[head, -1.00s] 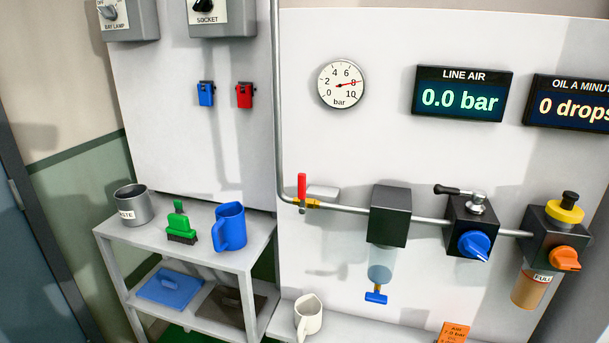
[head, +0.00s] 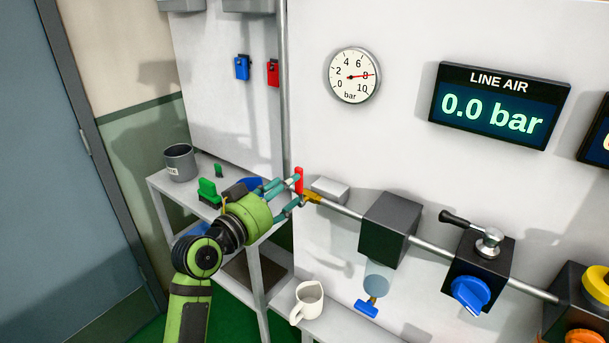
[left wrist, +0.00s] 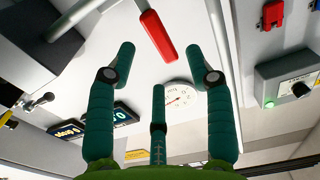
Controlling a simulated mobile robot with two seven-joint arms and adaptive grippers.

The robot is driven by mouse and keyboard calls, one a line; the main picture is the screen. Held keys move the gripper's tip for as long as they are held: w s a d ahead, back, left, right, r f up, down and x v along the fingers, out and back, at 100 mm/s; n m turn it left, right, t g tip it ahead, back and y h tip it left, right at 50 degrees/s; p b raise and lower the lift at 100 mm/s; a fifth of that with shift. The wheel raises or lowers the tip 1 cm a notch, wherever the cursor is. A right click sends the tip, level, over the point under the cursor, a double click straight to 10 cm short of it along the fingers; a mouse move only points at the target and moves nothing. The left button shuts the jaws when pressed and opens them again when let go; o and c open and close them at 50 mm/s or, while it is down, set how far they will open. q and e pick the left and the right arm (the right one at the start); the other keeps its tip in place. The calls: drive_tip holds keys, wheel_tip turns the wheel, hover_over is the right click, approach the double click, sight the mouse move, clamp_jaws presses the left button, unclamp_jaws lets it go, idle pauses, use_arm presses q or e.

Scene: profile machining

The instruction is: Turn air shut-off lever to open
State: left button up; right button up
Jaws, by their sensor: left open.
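The red air shut-off lever (head: 299,180) stands upright on a brass valve (head: 312,197) in the grey pipe. My left gripper (head: 292,190) is open, its teal fingers close to the lever from the left. In the left wrist view the red lever (left wrist: 157,36) lies beyond the open fingertips of my left gripper (left wrist: 160,58), roughly between them. I cannot tell whether any finger touches it. The line air display (head: 491,108) reads 0.0 bar. My right gripper is not in view.
A black filter block (head: 388,226) and a regulator with a blue knob (head: 471,293) sit along the pipe to the right. A grey shelf (head: 158,187) with a waste pot (head: 180,162) stands behind my arm. A white jug (head: 307,301) stands below.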

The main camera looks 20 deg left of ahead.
sight(301, 193)
use_arm(q)
drive_tip(key=p+x, duration=0.1)
drive_tip(key=x, duration=0.4)
drive_tip(key=shift+w+d+p, duration=0.15)
drive_tip(key=shift+w+p, duration=0.1)
drive_tip(key=shift+p, duration=0.05)
drive_tip(key=shift+w+f, duration=0.1)
drive_tip(key=shift+w, duration=0.05)
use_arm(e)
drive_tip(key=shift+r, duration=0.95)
use_arm(q)
clamp_jaws()
